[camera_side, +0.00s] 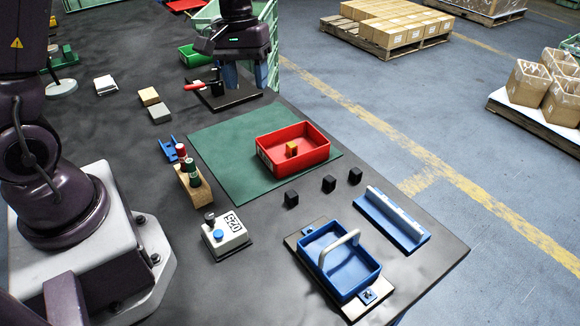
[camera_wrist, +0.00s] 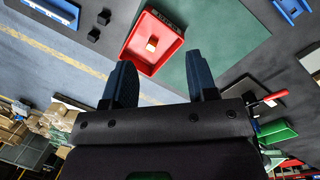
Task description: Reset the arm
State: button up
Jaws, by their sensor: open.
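My gripper (camera_side: 245,80) hangs near the back edge of the dark table in the side view, with its fingers pointing down. In the wrist view its two blue fingers (camera_wrist: 160,72) are wide apart with nothing between them, so it is open and empty. A red bin (camera_side: 305,165) sits on a green mat (camera_side: 222,140), well away from the gripper toward the front right. A small orange-yellow block (camera_side: 291,149) lies inside the bin. The wrist view also shows the bin (camera_wrist: 133,36) and block (camera_wrist: 152,45) beyond the fingertips.
A black stand with a red-handled tool (camera_side: 195,87) is close by the gripper. A green bin (camera_side: 192,57) is left of it. Several black cubes (camera_side: 329,184), a blue tray with a handle (camera_side: 340,270), a wooden holder with bottles (camera_side: 190,190) and a button box (camera_side: 226,238) occupy the front.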

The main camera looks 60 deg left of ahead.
jog(key=s+d+r+m+t+y, duration=0.1)
jog(key=s+d+r+m+t, duration=0.2)
jog(key=s+r, duration=0.3)
jog(key=s+d+r+m+t+y, duration=0.1)
jog(key=s+d+r+m+t, duration=0.2)
jog(key=s, duration=0.7)
notch_tip(320, 180, up, 4)
jog(key=shift+d+f+m, duration=0.15)
jog(key=shift+d+m, duration=0.95)
